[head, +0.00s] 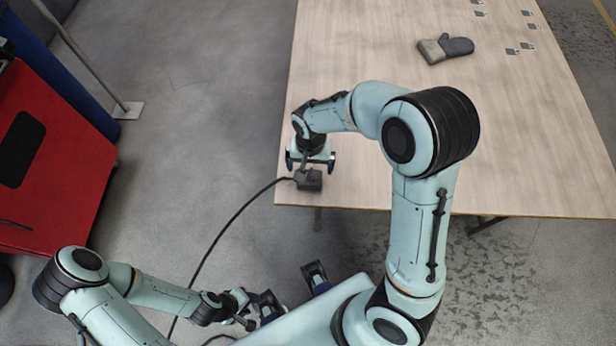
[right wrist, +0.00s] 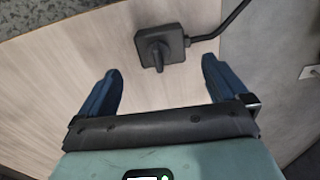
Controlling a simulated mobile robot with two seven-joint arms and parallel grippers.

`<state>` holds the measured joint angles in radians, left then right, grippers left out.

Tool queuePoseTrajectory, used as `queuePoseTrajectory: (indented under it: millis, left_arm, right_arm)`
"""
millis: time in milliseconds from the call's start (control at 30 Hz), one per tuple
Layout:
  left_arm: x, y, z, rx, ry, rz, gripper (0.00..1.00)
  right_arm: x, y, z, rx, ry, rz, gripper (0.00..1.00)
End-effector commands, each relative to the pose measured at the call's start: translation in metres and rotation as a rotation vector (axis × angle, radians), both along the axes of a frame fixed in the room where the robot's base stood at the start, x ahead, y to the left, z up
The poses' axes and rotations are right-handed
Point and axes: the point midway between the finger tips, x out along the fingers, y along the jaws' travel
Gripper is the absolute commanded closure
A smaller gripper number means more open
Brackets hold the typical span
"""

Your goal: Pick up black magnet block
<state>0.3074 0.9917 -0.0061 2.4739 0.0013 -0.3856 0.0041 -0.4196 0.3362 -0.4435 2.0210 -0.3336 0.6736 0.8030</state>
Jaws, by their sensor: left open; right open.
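The black magnet block (head: 311,181) is a dark box with a knob on top and a black cable from one side. It sits near the front left corner of the wooden table (head: 520,160). My right gripper (head: 310,163) is open and empty, pointing down close to the block. In the right wrist view the block (right wrist: 172,45) lies beyond the fingertips, roughly centred between the open fingers (right wrist: 158,78), with no contact visible. My left gripper (head: 292,291) is open and empty, low in front of the table.
The black cable (head: 222,232) drops off the table's left edge to the floor. A grey oven mitt (head: 446,48) and several small metal brackets (head: 527,46) lie further back. A red cabinet (head: 62,165) stands at the left. Much of the table is clear.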

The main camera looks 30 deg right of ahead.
Motion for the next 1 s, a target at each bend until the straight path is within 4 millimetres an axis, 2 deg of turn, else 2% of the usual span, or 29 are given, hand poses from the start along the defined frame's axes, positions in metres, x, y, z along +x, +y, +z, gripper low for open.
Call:
queuePoseTrajectory:
  millis: [33,100,367,600,733,933,967,1000]
  left_arm:
    - [-0.001,0.0,-0.002,-0.001,0.002,-0.001,0.57]
    - [-0.002,0.0,-0.004,0.0,0.002,-0.001,0.57]
    - [-0.002,0.0,-0.005,0.0,0.002,-0.001,0.57]
    - [-0.003,0.0,-0.008,0.0,0.002,0.0,0.57]
    - [-0.003,0.0,-0.008,0.0,0.002,0.0,0.57]
    - [-0.003,0.0,-0.008,0.0,0.002,0.0,0.57]
    - [-0.003,0.0,-0.008,0.0,0.002,0.0,0.57]
    - [-0.003,0.0,-0.008,0.0,0.002,0.0,0.57]
  right_arm:
    - [-0.001,0.0,-0.012,-0.001,0.006,-0.001,0.0]
    - [-0.001,0.0,-0.022,-0.001,0.004,-0.001,0.0]
    - [-0.001,0.0,-0.041,0.0,0.004,0.001,0.0]
    - [0.001,0.001,-0.077,0.0,0.004,0.001,0.0]
    - [0.001,0.001,-0.085,0.001,0.0,0.001,0.0]
    - [0.002,0.001,-0.085,0.001,-0.001,0.001,0.0]
    - [0.001,0.002,-0.085,0.001,-0.001,0.001,0.06]
    - [0.001,0.002,-0.085,0.001,-0.001,0.001,0.2]
